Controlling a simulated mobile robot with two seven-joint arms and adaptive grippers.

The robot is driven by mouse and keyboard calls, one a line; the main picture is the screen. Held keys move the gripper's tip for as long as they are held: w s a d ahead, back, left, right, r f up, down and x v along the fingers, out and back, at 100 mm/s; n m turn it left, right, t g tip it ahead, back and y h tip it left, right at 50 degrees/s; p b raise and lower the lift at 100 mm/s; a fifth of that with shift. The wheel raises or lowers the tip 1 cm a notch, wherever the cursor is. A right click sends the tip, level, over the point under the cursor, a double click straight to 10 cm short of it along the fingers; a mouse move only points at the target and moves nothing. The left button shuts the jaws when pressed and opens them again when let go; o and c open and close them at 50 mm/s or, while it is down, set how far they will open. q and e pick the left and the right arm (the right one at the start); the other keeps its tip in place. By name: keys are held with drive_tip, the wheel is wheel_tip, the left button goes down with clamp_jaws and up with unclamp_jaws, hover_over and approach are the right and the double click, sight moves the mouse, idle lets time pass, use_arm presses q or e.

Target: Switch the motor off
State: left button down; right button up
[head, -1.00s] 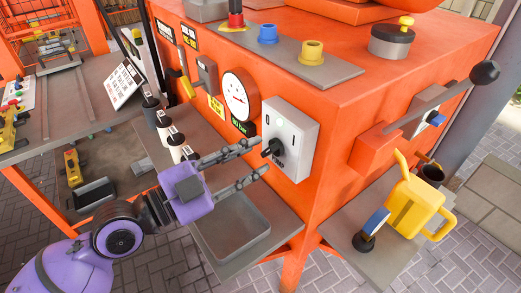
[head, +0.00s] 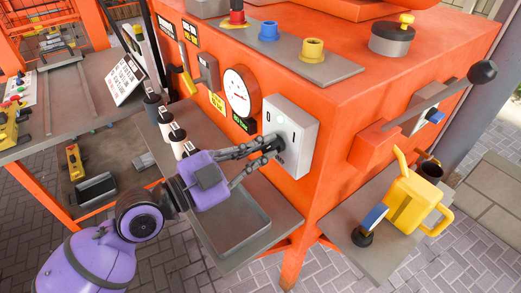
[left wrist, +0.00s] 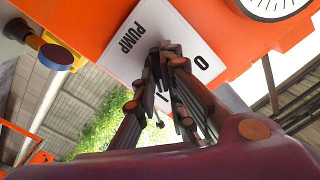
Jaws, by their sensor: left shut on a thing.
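A grey switch box (head: 299,128) with 0 and 1 marks sits on the front face of the orange machine (head: 330,95). In the left wrist view its plate (left wrist: 128,42) carries the word PUMP. My left gripper (head: 272,146) is at this box, with its fingers closed around the black knob. The fingers cover most of the knob, so I cannot tell its exact angle. I see no switch that I can read as marked for the motor. My right gripper is not in view.
A round gauge (head: 238,92) and a smaller grey switch box (head: 207,72) sit left of the pump box. A grey tray (head: 238,228) lies below my left gripper. A yellow can (head: 408,200) stands on the right shelf. A black-knobbed lever (head: 484,73) sticks out at right.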

use_arm(q)
drive_tip(key=shift+n, duration=0.3)
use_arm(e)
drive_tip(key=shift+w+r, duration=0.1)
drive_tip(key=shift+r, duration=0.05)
use_arm(q)
drive_tip(key=shift+n+p, duration=0.3)
drive_tip(key=shift+n, duration=0.3)
drive_tip(key=n+p, duration=0.1)
drive_tip(key=n, duration=0.5)
drive_tip(key=shift+w+a+r, duration=0.1)
drive_tip(key=shift+r, duration=0.05)
drive_tip(key=shift+w+n+p, duration=0.1)
drive_tip(key=shift+n+p, duration=0.65)
drive_tip(key=shift+n, duration=2.25)
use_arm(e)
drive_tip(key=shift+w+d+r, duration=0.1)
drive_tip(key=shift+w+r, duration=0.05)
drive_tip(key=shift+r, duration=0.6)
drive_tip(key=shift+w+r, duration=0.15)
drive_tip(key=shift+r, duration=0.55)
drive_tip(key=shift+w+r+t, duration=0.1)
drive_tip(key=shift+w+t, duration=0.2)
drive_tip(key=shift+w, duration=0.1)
